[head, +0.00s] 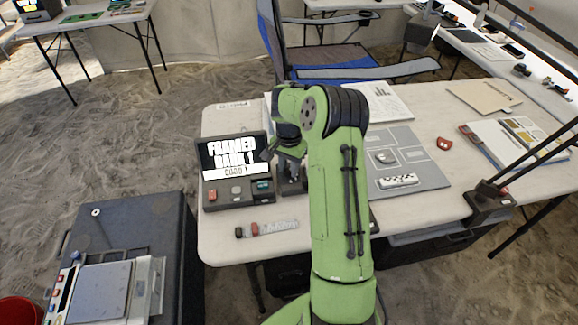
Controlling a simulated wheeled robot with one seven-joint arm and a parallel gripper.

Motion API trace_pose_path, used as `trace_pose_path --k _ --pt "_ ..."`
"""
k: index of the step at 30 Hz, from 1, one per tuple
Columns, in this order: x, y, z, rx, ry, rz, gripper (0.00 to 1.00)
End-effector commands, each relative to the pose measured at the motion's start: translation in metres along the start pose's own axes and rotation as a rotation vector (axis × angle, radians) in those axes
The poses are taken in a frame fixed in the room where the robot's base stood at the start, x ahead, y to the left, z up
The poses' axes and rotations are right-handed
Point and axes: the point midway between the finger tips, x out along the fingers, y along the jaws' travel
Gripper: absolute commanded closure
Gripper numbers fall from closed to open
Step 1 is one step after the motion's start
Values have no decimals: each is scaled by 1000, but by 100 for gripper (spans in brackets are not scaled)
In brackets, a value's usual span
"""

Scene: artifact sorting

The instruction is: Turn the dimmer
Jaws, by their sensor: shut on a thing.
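My gripper (289,186) points down at the white table, just right of the small console with a screen. It is shut on a small dark thing at the tabletop, apparently the dimmer, which is mostly hidden by the fingers and my green arm. How far the dimmer is turned cannot be seen.
The console (225,195) has a lit screen and several buttons. A row of small pieces (267,228) lies in front of it. A grey board (402,150) with a few finds lies right of my arm. A lamp base (489,203) stands at the right; a blue chair (335,60) is behind.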

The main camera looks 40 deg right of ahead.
Motion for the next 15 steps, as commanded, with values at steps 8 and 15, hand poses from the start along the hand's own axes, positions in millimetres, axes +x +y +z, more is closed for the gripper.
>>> trace_pose_path --k 8,15 --pt "-1 0 0 223 1 0 100" --pt "-1 0 0 420 2 -1 100"
